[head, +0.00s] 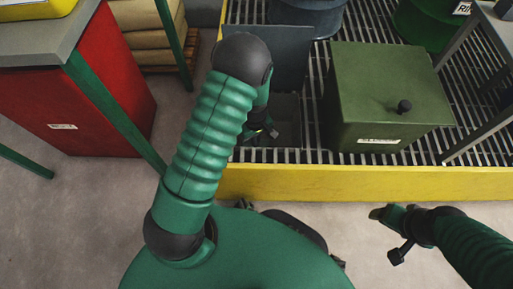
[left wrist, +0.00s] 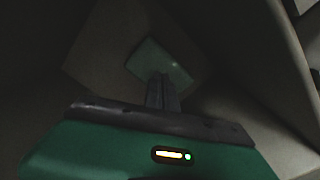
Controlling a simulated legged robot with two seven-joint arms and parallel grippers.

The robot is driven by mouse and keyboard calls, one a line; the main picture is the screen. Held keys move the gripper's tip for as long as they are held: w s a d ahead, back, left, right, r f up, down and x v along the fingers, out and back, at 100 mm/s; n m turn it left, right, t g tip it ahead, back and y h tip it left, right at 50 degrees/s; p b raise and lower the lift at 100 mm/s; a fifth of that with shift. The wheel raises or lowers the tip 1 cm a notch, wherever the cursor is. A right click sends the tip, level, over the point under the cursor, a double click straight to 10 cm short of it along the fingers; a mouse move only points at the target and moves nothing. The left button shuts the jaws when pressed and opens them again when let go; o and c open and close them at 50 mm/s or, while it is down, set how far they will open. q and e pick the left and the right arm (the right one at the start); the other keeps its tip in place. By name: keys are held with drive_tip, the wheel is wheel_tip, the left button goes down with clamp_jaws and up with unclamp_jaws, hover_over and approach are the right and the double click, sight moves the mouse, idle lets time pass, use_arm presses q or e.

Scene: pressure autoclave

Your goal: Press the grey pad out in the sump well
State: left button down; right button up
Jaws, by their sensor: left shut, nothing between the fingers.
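The sump well (head: 288,108) is a dark square opening in the slatted deck. My left arm reaches down into it, and my left gripper (head: 266,132) is partly hidden by the arm. In the left wrist view, the pad (left wrist: 158,60) is a pale grey-green rectangle, lying askew on the dark well floor. The shut, empty fingers of my left gripper (left wrist: 160,80) overlap its near edge in the picture; I cannot tell whether they touch it. My right gripper (head: 384,214) is outside the yellow edge, over the floor, and its opening is unclear.
A grey panel (head: 285,50) stands behind the well. A green box (head: 385,90) with a black knob is right of it. The yellow kerb (head: 350,184) runs along the front. A red cabinet (head: 60,105) stands at left. The floor at lower right is mostly clear.

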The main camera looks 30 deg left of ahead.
use_arm(q)
drive_tip(key=shift+f+b, duration=0.4)
drive_tip(key=shift+f, duration=0.35)
idle(0.7)
drive_tip(key=shift+s+f+p, duration=0.1)
drive_tip(key=shift+p, duration=0.2)
idle(1.2)
drive_tip(key=shift+r, duration=0.25)
wheel_tip(320, 180, up, 20)
drive_tip(key=p, duration=2)
drive_tip(key=shift+f, duration=0.15)
